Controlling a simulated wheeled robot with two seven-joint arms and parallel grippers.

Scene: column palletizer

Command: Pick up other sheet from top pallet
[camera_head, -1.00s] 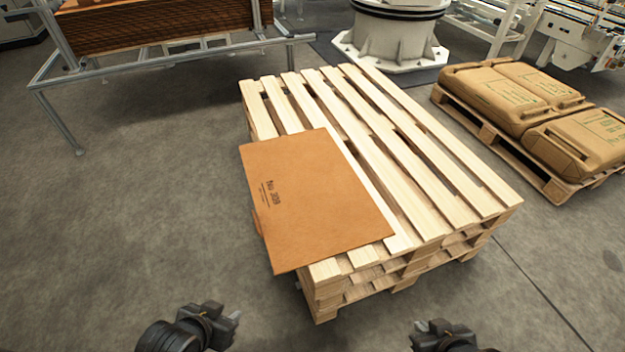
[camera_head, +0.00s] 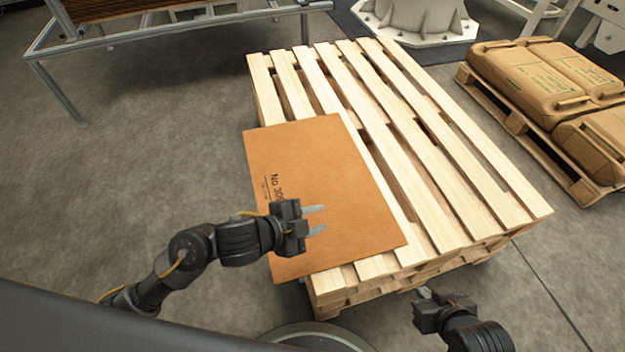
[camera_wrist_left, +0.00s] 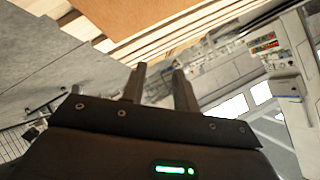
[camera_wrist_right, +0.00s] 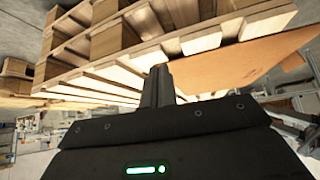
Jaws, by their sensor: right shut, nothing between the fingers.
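A brown sheet (camera_head: 330,190) with printed lettering lies flat on the left front part of the top pallet (camera_head: 440,165), overhanging its left edge. It also shows in the left wrist view (camera_wrist_left: 140,14) and the right wrist view (camera_wrist_right: 245,68). My left gripper (camera_head: 316,220) is in front of the sheet in the head view, with its two fingers apart and nothing between them. I cannot tell its height over the sheet. My right gripper (camera_head: 424,293) is shut and empty, apart from the stack, by its front side.
A second pallet (camera_head: 510,120) with brown sacks (camera_head: 540,80) stands to the right. A metal frame rack (camera_head: 170,28) stands at the back left. A white machine base (camera_head: 415,18) is behind the stack. The floor on the left is clear.

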